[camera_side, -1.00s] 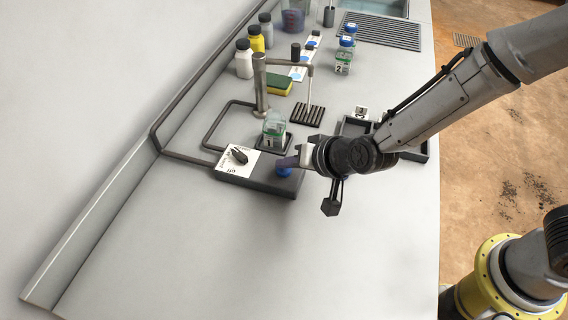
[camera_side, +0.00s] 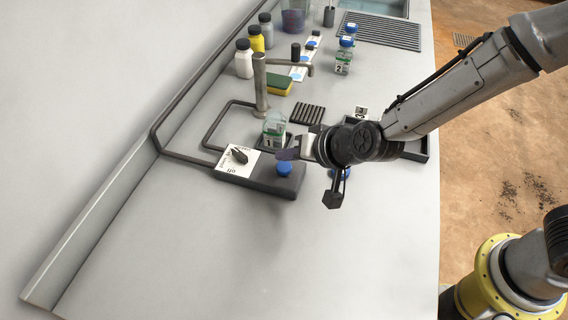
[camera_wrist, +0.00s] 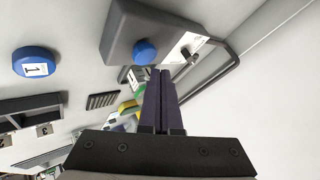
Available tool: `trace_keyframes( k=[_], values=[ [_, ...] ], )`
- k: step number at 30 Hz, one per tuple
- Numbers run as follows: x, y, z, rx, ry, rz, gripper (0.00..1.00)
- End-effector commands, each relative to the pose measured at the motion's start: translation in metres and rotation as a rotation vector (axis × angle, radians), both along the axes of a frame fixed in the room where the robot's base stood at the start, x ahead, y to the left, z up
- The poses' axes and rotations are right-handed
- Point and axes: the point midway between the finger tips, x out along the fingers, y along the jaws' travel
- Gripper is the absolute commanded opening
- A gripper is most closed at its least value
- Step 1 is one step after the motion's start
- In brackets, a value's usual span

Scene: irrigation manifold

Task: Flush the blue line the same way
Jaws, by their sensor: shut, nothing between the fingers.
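My gripper (camera_side: 288,154) is shut and empty, just above the blue push button (camera_side: 284,168) on the dark control box (camera_side: 262,184). In the wrist view the fingertips (camera_wrist: 160,75) are apart from the blue button (camera_wrist: 144,52). A black knob (camera_side: 239,155) sits on the box's white marked plate, which reads "off" at one side; its setting is too small to read. The metal tap (camera_side: 261,88) stands behind, its spout over the black drain grate (camera_side: 307,113); no stream shows. White cards with blue marks (camera_side: 297,73) lie behind the spout.
An uncapped bottle marked 1 (camera_side: 273,130) stands behind the box. A blue cap marked 1 (camera_wrist: 35,62) lies on the bench. Bottle 2 (camera_side: 343,63), a sponge (camera_side: 279,85) and several bottles stand farther back. The front bench is clear.

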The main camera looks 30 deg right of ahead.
Motion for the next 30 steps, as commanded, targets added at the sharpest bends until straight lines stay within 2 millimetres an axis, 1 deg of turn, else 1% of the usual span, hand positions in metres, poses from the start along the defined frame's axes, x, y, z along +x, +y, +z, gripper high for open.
trace_keyframes(
  k=[9,15,30],
  values=[
    [0.0,0.0,0.029,0.003,-0.001,-0.002,0.0],
    [0.0,0.0,0.044,0.001,-0.001,-0.001,0.0],
    [0.0,0.0,0.046,0.001,0.0,0.001,0.0]
  ],
)
